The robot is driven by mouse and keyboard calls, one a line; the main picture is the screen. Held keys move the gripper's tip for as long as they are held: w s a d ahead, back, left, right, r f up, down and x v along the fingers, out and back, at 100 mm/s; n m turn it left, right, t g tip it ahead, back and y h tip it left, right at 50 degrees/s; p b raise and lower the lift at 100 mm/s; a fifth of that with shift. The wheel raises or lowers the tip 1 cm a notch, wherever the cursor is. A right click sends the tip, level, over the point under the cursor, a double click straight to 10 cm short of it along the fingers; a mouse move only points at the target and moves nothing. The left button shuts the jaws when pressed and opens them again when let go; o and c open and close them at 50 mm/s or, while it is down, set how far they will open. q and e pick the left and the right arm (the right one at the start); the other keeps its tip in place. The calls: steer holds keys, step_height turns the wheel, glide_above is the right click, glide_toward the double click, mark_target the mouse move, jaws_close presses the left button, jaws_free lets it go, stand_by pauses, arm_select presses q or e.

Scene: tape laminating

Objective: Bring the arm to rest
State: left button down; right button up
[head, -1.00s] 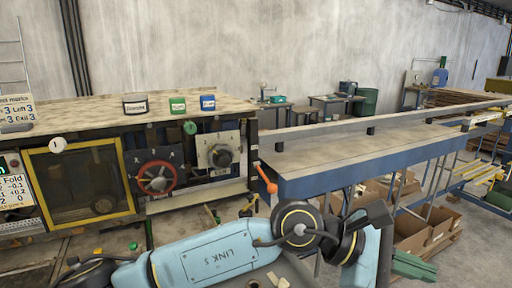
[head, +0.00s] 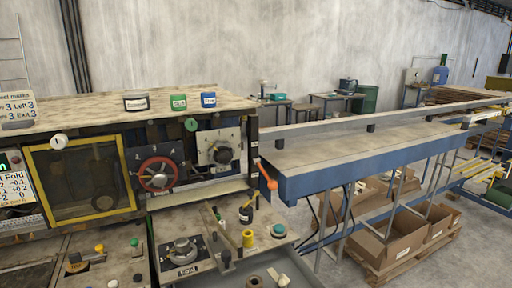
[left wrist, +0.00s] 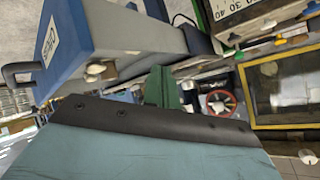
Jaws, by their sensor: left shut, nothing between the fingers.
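My left gripper (left wrist: 160,87) shows in the left wrist view as a narrow green finger shape beyond a dark strip and a teal body. It is shut and empty. Neither gripper nor any arm link shows in the head view. My right gripper is in no view.
The machine has a red handwheel (head: 159,175), a yellow-framed window (head: 83,183) and a knob panel (head: 181,255). A blue-edged table (head: 350,150) extends right, with cardboard boxes (head: 392,238) below. A blue box (left wrist: 110,45) fills the wrist view's upper left.

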arm_select(q)
steer(key=s+a+f+n+g, duration=0.3)
steer(key=s+f+g, duration=0.15)
steer(key=s, duration=0.45)
steer(key=s+a+f+n+g, duration=0.25)
steer(key=s+f+g, duration=0.2)
steer(key=s, duration=0.45)
steer(key=s+f+b+x, duration=0.1)
steer(key=s+b+x, duration=0.2)
steer(key=x, duration=1.1)
steer(key=s+b+x, duration=0.3)
steer(key=b+x, duration=0.1)
steer(key=x, duration=1)
steer(key=s+a+f+b, duration=0.2)
steer(key=s+f+b, duration=0.1)
steer(key=s+f, duration=0.6)
steer(key=s+a+f+m+g+b, duration=0.1)
steer(key=s+f+b, duration=0.2)
steer(key=s+f, duration=0.5)
step_height(320, 180, down, 8)
steer(key=shift+s+a+r+b, duration=0.1)
steer(key=shift+s+a+b, duration=0.3)
